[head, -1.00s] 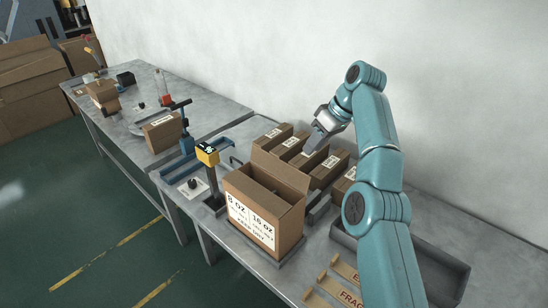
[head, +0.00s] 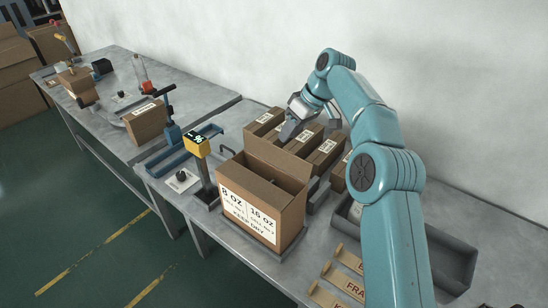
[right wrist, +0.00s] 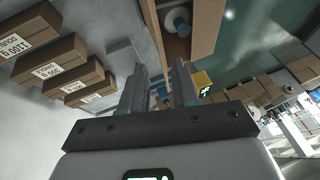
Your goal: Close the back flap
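The open carton (head: 262,205) stands on the near table, its printed label facing front. Its back flap (head: 275,158) stands up along the rear edge, and the top is open. In the right wrist view the carton (right wrist: 203,28) shows at the top, with a round grey-white thing inside. My right gripper (head: 291,130) is behind the carton, close to the raised flap; I cannot tell whether they touch. In the right wrist view its two fingers (right wrist: 162,88) are apart with nothing seen between them. My left gripper is not in view.
Several labelled small boxes (head: 325,150) stand in a row behind the carton. A yellow-headed device (head: 197,146) stands left of it. A grey tray (head: 455,262) and flat strips (head: 345,284) lie to the right. A white wall runs behind the table.

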